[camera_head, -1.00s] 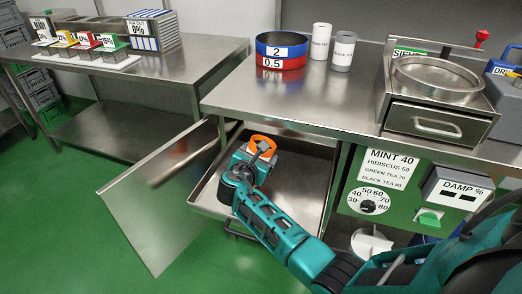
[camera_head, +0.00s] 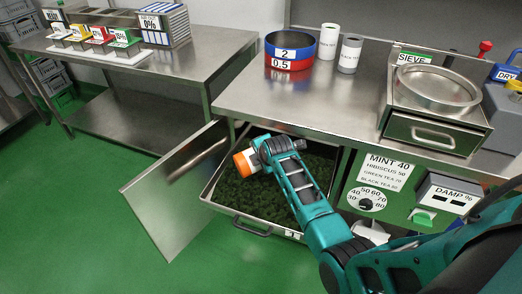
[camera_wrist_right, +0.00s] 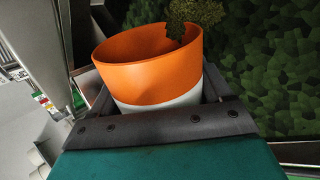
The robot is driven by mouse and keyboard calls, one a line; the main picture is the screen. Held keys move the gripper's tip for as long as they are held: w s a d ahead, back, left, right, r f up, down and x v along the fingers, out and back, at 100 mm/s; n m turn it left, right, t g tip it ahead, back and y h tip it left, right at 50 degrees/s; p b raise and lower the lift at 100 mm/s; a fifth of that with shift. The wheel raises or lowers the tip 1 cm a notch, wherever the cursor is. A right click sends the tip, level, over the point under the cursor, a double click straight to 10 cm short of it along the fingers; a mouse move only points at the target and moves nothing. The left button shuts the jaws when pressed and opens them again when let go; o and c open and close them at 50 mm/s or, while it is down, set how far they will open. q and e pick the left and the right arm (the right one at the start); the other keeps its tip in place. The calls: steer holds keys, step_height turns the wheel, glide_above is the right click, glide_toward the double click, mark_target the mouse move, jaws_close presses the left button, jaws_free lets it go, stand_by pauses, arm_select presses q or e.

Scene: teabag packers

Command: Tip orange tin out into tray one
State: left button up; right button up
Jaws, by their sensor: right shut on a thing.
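The orange tin (camera_head: 245,164) has an orange rim end and a white body. My right gripper (camera_head: 262,152) is shut on its white part and holds it tilted over tray one (camera_head: 268,235). In the right wrist view the tin (camera_wrist_right: 150,58) has its open mouth turned up and away from the gripper (camera_wrist_right: 155,110). Tray one carries a "1" label and is pulled out below the table. Green leaf (camera_head: 245,195) covers its floor. My left gripper is not in view.
An open metal door (camera_head: 175,190) stands left of the tray. A green dial panel (camera_head: 375,185) is to the right.

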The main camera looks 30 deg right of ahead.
steer(key=shift+d+r+m+y+p, duration=0.25)
steer(key=shift+r+m+y+p, duration=0.05)
steer(key=shift+r+y+p, duration=0.3)
steer(key=shift+d+r+m+y, duration=0.15)
steer(key=shift+m+y, duration=0.15)
steer(key=shift+y, duration=0.3)
steer(key=shift+d+r+m+y+b, duration=0.2)
steer(key=shift+m+y+b, duration=0.1)
steer(key=shift+y, duration=0.3)
steer(key=shift+d+r+m+y+b, duration=0.15)
steer(key=shift+m+y+b, duration=0.1)
steer(key=shift+y, duration=0.35)
steer(key=shift+r+y, duration=0.2)
steer(key=shift+y, duration=0.1)
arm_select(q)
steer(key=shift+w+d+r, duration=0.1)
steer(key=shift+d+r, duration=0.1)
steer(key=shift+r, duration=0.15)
arm_select(e)
steer(key=shift+r, duration=0.1)
